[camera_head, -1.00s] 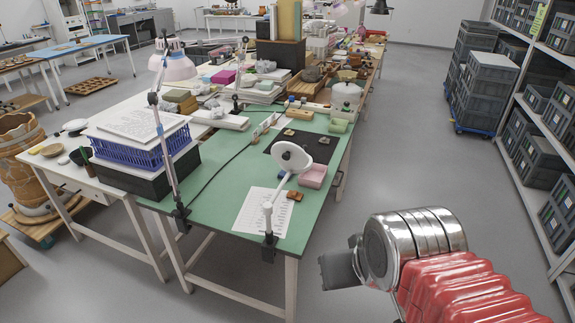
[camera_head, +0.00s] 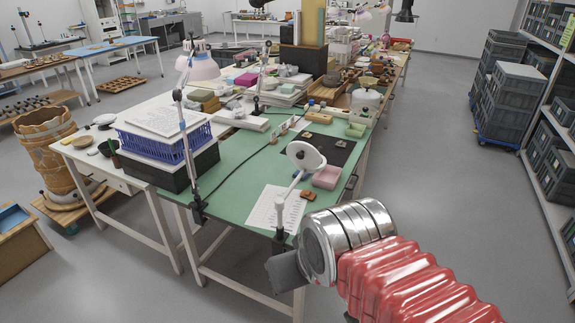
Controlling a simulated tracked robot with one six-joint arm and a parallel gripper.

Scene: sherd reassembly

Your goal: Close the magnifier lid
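The white magnifier (camera_head: 306,156) stands on a clamped arm at the front edge of the green-topped table (camera_head: 235,195). Its round head is tilted, and I cannot tell from here whether its lid is open or closed. My arm, silver rings and a red ribbed sleeve, reaches in from the lower right. A dark grey piece at its end, seemingly my gripper (camera_head: 287,272), is in front of the table's front edge, below and apart from the magnifier. Whether its fingers are open does not show.
A printed sheet (camera_head: 268,211), a pink block (camera_head: 326,178) and a dark mat (camera_head: 327,146) lie around the magnifier. A jointed lamp (camera_head: 198,66) is clamped at the left. Grey crates (camera_head: 499,100) stand at the right, with open floor between.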

